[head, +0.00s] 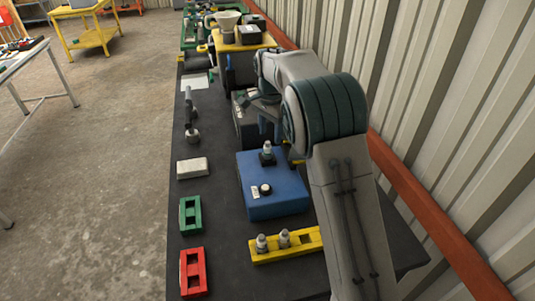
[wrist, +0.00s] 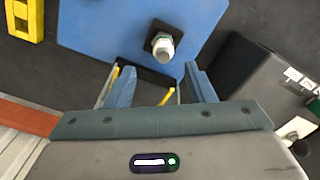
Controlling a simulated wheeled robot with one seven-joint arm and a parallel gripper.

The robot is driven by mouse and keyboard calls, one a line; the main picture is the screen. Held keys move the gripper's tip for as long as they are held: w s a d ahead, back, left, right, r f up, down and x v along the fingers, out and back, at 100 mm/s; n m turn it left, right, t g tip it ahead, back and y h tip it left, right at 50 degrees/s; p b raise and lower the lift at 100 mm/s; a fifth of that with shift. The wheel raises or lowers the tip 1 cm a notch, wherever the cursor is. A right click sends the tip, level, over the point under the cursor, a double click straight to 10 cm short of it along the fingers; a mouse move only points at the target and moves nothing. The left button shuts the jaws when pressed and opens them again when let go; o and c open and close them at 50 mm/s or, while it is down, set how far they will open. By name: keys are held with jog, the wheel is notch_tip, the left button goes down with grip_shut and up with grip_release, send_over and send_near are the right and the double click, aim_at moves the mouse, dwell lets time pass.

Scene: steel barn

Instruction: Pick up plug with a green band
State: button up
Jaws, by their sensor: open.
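A grey-white plug (head: 266,148) stands upright in a dark square socket on top of the blue box (head: 285,199). In the wrist view the plug (wrist: 163,46) stands just beyond the fingertips, near the middle. I cannot make out a green band on it. Two more grey plugs, one (head: 261,244) beside the other (head: 284,239), stand in a yellow block (head: 304,243); no green band shows on them either. My gripper (wrist: 162,75) is open and empty, its two blue fingers apart near the blue box's edge. In the head view my arm partly hides it.
A round white-topped knob (head: 265,189) is on the blue box's front part. Green (head: 190,215) and red (head: 193,272) slotted blocks and a pale block (head: 192,168) lie to the left. A dark box (wrist: 265,85) stands close beside the blue box. The ribbed wall is at right.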

aim_at(267, 142)
jog(key=f, duration=0.1)
jog(key=f+p, duration=0.1)
jog(key=f, duration=0.3)
jog(key=shift+a, duration=0.35)
grip_shut()
notch_tip(267, 142, up, 10)
jog(key=shift+r+b, duration=0.15)
jog(key=shift+b, duration=0.2)
notch_tip(267, 142, up, 2)
jog(key=shift+r+p, duration=0.15)
jog(key=shift+p, duration=0.9)
